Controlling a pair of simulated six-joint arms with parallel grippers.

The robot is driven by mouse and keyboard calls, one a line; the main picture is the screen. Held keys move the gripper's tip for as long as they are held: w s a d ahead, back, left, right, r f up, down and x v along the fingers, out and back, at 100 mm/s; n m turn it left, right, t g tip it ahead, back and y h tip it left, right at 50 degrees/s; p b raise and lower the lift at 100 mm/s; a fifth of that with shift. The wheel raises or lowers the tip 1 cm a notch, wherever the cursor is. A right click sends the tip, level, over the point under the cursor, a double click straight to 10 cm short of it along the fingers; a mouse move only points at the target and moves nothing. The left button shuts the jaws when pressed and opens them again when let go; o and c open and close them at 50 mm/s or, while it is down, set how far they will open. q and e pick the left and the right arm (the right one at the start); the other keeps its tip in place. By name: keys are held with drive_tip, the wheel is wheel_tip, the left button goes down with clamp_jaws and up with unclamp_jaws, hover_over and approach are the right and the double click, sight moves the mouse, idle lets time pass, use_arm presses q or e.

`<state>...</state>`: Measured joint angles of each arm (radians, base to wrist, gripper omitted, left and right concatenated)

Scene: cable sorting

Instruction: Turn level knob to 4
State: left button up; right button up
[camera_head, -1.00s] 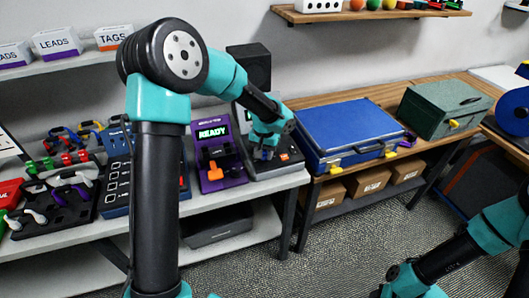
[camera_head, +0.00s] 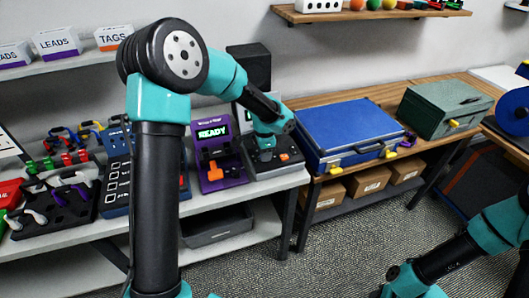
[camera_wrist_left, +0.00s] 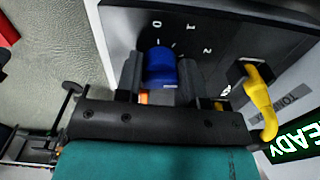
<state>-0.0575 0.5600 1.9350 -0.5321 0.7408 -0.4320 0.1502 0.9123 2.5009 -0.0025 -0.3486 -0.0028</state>
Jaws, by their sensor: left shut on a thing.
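A blue knob (camera_wrist_left: 160,68) stands on a dark panel (camera_wrist_left: 228,22) in the left wrist view. White marks 0, 1 and 2 show around its far side; the rest of the scale is hidden by my gripper. My left gripper (camera_wrist_left: 161,76) is shut on the knob, one finger on each side. In the head view my left gripper (camera_head: 265,148) reaches down onto the dark control unit (camera_head: 291,171) at the right end of the grey bench, hiding the knob there. My right arm shows at the lower right, but its gripper is out of view.
A yellow lever (camera_wrist_left: 259,98) stands close to the right of my left gripper in the wrist view. A purple device (camera_head: 222,178) with a READY screen and an orange lever is left of the control unit. A blue case (camera_head: 347,132) lies to the right.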

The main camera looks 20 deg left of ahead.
use_arm(q)
drive_tip(key=m, duration=1.2)
drive_tip(key=shift+m, duration=0.4)
drive_tip(key=o, duration=0.9)
wheel_tip(320, 180, up, 17)
drive_tip(key=shift+r, duration=0.2)
idle(0.3)
idle(0.4)
